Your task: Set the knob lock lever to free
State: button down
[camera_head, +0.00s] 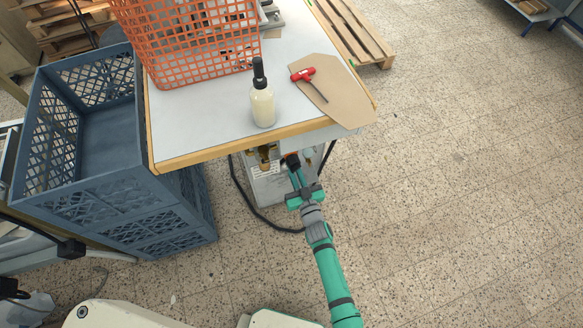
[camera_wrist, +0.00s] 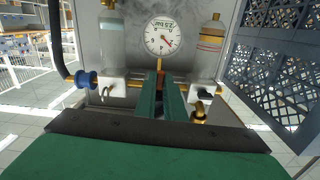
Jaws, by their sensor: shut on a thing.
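The pressure gauge unit, a grey box with a round white gauge (camera_wrist: 163,37), is mounted under the table's front edge. My gripper (camera_wrist: 160,92) reaches it from the front, its two green fingers close together just below the gauge. A thin orange-brass piece (camera_wrist: 160,66) shows at the fingertips and appears to be the knob lock lever; the rest is hidden between the fingers, so its setting cannot be read. In the head view my gripper (camera_head: 295,172) is at a small dark and orange part under the table edge. The fingers are shut on that piece.
A clear bowl (camera_wrist: 211,38) and another bowl (camera_wrist: 112,35) flank the gauge. A blue hose fitting (camera_wrist: 86,79) is at left, a brass fitting (camera_wrist: 198,114) at lower right. Blue crates (camera_head: 110,200) stand left of the table (camera_head: 205,120).

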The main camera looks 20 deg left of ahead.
jog(key=shift+w+f+n, duration=0.1)
jog(key=shift+n, duration=0.3)
jog(key=c, duration=1.8)
grip_release()
jog(key=shift+c, duration=0.2)
jog(key=shift+d, duration=0.15)
jog(key=v, duration=1)
jog(key=shift+s+d, duration=0.2)
jog(key=shift+s, duration=0.15)
